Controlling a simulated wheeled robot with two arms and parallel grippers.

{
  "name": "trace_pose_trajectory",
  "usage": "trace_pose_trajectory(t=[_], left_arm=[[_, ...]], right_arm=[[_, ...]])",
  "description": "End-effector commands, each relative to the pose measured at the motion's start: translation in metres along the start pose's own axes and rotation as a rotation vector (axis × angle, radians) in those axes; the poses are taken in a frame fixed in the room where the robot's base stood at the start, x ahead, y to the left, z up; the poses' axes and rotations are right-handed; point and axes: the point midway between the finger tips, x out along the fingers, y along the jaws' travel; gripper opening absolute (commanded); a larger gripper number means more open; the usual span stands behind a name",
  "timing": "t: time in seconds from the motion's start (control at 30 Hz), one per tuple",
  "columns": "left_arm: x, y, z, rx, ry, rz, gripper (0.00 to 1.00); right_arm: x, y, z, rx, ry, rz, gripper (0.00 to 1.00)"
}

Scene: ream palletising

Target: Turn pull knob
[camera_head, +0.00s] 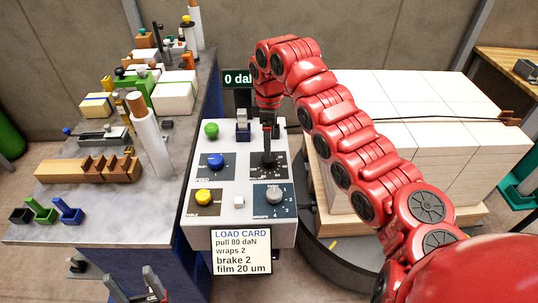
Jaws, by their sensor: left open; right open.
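A pale control panel (237,178) stands in the middle with several knobs. The dark knob at its upper right (268,161) has a dial label mostly covered by my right gripper (268,146). That gripper points down, open, right at this knob; I cannot tell whether the fingers touch it. A dark display (234,79) behind the panel reads "0 da", with the rest hidden by my arm. The load card (241,251) on the panel's front reads pull 80 daN, wraps 2, brake 2, film 20 um. My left gripper (146,285) is open and empty at the bottom edge.
Also on the panel are a blue knob (216,161), a yellow knob (204,197), a grey wraps knob (275,195) and a green button (211,130). A cluttered grey bench (92,202) stands left. White stacked reams (440,100) stand right, behind my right arm.

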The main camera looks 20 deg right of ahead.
Motion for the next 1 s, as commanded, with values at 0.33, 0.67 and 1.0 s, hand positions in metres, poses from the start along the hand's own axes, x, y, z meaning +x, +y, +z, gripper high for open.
trace_pose_trajectory(t=[0.33, 0.67, 1.0], left_arm=[[0.012, -0.001, -0.002, 0.000, 0.000, 0.000, 0.67], [0.012, -0.001, -0.002, 0.000, 0.000, 0.000, 0.67], [0.012, -0.001, -0.002, 0.000, 0.000, 0.000, 0.67]], right_arm=[[0.055, 0.000, 0.001, 0.002, 0.000, -0.001, 0.89], [0.066, 0.001, 0.000, 0.001, 0.002, 0.002, 0.89], [0.065, 0.000, 0.000, 0.001, 0.002, 0.002, 0.42]])
